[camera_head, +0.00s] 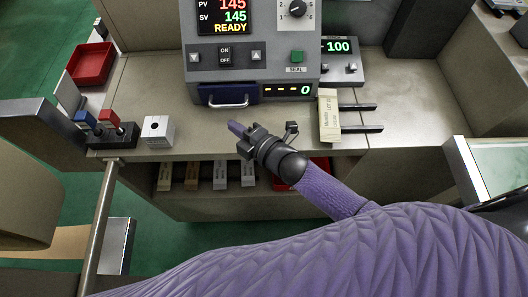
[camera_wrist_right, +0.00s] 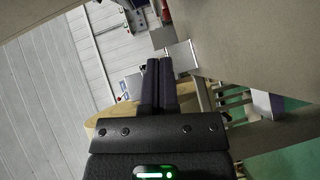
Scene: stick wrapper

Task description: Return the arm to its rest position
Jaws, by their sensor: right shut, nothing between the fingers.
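My right gripper (camera_head: 236,129) is over the grey worktop, in front of the sealing machine (camera_head: 225,40). It also shows in the right wrist view (camera_wrist_right: 159,66), where its two dark fingers lie together, shut, with nothing between them. My purple right arm reaches in from the lower right, bent at the wrist. The gripper is apart from the machine's blue drawer front (camera_head: 228,94), which has a silver handle. My left gripper is not in view.
A cream labelled stick pack (camera_head: 328,116) lies on dark rails to the right. A white block (camera_head: 158,131) and a black holder (camera_head: 112,135) with red and blue parts stand left. A shelf below holds several packs (camera_head: 220,175). A red tray (camera_head: 91,64) is at upper left.

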